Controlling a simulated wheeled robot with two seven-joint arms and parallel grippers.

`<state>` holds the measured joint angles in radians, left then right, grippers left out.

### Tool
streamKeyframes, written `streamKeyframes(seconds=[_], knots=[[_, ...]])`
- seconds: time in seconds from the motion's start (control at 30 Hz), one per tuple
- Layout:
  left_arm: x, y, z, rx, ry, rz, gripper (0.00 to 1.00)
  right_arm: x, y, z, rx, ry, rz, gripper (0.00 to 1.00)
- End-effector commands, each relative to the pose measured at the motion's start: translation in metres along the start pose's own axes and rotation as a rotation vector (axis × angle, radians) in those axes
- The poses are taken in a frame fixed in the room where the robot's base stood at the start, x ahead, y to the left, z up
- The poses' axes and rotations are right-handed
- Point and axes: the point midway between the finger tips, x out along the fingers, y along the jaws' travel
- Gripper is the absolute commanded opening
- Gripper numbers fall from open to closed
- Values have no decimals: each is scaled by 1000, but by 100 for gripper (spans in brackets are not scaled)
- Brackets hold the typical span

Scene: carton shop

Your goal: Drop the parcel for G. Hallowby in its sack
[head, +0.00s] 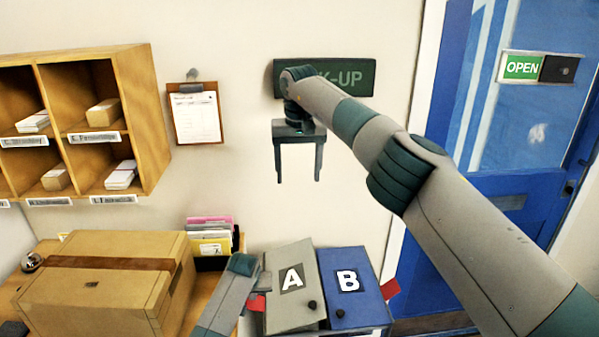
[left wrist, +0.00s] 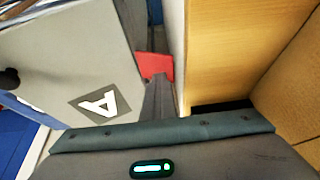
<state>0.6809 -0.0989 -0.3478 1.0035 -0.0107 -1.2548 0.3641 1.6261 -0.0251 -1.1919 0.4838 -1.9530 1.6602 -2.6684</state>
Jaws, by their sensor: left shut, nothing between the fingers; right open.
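A wooden pigeonhole rack (head: 133,98) holds a small brown parcel (head: 103,112) at upper right and another brown parcel (head: 57,178) lower down. I cannot read G. Hallowby on any label. The sack bins stand side by side with lids down: grey lid A (head: 283,262) and blue lid B (head: 355,298). Whatever is inside them is hidden. My left gripper (left wrist: 158,92) is shut and empty beside lid A, close to a red tab (left wrist: 154,65); I cannot tell whether it touches. My right gripper (head: 298,172) is open and empty, pointing down before the wall above the lids.
A large taped carton (head: 85,290) and a file holder (head: 212,250) stand on the wooden counter left of the bins. A clipboard (head: 195,115) and a green PICK-UP sign (head: 350,75) hang on the wall. A blue door (head: 520,150) is at right.

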Motion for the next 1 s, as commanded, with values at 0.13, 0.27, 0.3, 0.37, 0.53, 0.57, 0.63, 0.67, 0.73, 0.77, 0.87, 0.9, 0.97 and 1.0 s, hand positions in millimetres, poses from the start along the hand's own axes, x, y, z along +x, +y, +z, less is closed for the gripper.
streamKeyframes(seconds=[0.13, 0.27, 0.3, 0.37, 0.53, 0.57, 0.63, 0.67, 0.73, 0.77, 0.87, 0.9, 0.97, 1.0], knots=[[-5, -2, -3, -1, 1, -3, 0, 0, 0, 0, 0, 0, 0, 67], [-10, -2, -6, -1, 1, -3, 0, 0, 0, 0, 0, 0, 0, 67], [-12, -2, -6, -1, 1, -3, 0, 0, 0, 0, 0, 0, 0, 67], [-14, -2, -8, -1, 1, -4, 0, 0, 0, 0, 0, 0, 0, 67], [-21, -2, -11, -1, 1, -4, 0, 0, 0, 0, 0, 0, 0, 67], [-22, -2, -11, -1, 1, -4, 0, 0, 0, 0, 0, 0, 0, 67], [-24, -2, -12, 0, 2, -3, 0, 0, 0, 0, 0, 0, 0, 67], [-25, -2, -13, 0, 2, -3, 0, 0, 0, 0, 0, 0, 0, 67], [-28, -2, -15, 0, 2, -2, 0, 0, 0, 0, 0, 0, 0, 67], [-29, -2, -15, 0, 2, -2, 0, 0, 0, 0, 0, 0, 0, 67], [-33, -1, -17, 0, 2, -2, 0, 0, 0, 0, 0, 0, 0, 67], [-35, -1, -18, 0, 2, -2, 0, 0, 0, 0, 0, 0, 0, 67], [-37, -1, -19, 0, 2, -2, 0, 0, 0, 0, 0, 0, 0, 67], [-38, -1, -20, 0, 3, -2, 0, 0, 0, 0, 0, 0, 0, 67]])
